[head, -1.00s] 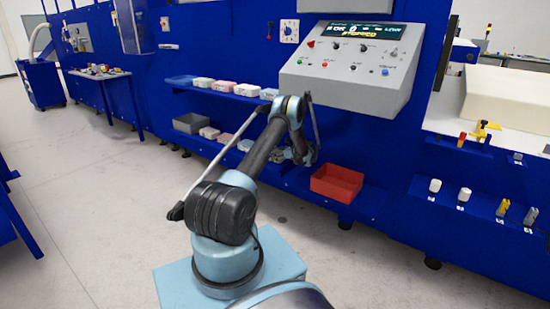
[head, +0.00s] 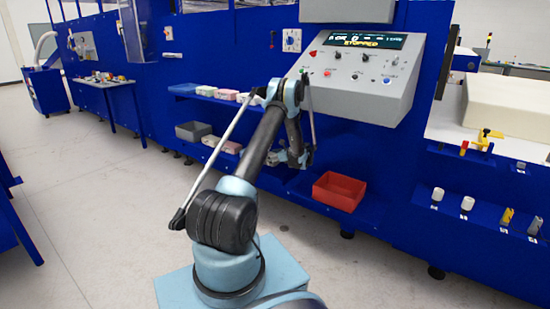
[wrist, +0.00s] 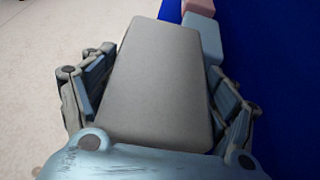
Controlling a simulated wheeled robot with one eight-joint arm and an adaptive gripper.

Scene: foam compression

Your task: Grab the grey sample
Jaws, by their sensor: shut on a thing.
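The grey sample (wrist: 155,85) is a flat, rounded block that fills the middle of the wrist view. My gripper (wrist: 160,105) has a finger along each long side of it and is shut on it. In the head view my gripper (head: 276,157) is at the lower shelf, left of the red bin. The sample is hard to make out there, largely hidden by my arm and fingers.
In the wrist view a light blue sample (wrist: 203,38) and a pink sample (wrist: 200,8) lie just beyond the grey one. The red bin (head: 338,191) is empty. A grey bin (head: 193,131) stands left on the lower shelf. The control panel (head: 358,68) is above.

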